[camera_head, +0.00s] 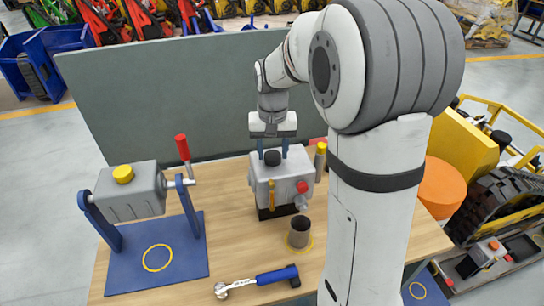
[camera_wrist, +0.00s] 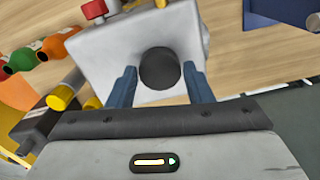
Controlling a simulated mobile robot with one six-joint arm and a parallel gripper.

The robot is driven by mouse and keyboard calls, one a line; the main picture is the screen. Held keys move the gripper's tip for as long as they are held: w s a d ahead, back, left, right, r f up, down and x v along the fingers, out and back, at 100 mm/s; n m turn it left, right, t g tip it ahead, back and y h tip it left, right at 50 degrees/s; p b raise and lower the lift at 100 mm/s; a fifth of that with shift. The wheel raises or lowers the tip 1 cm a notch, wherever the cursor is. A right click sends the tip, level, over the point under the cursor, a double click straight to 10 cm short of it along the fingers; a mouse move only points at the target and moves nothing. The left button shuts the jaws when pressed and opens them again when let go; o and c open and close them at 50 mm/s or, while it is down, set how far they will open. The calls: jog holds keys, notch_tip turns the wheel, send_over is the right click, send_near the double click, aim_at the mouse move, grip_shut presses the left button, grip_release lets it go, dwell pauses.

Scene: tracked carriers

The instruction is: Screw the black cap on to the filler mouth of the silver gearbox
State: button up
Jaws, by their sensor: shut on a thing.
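The silver gearbox (camera_head: 284,184) stands on the wooden table, with a red knob and a yellow part on its sides. It also shows in the wrist view (camera_wrist: 120,55). The black cap (camera_head: 272,157) is at the gearbox's top. In the wrist view the round black cap (camera_wrist: 160,68) lies between my two blue fingertips. My gripper (camera_head: 272,150) points down over the gearbox and is shut on the black cap; it also shows in the wrist view (camera_wrist: 161,80). The filler mouth is hidden under the cap, so I cannot tell how far down the cap sits.
A grey gearbox (camera_head: 130,192) with a yellow cap hangs in a blue stand (camera_head: 185,262) at the left. A dark cup (camera_head: 299,232) stands in front of the silver gearbox. A blue-handled tool (camera_head: 277,276) lies at the front. A grey-green panel (camera_head: 170,95) rises behind.

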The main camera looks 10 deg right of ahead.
jog(key=m, duration=0.8)
jog(key=shift+m, duration=0.9)
jog(key=shift+m, duration=0.9)
jog(key=m, duration=0.8)
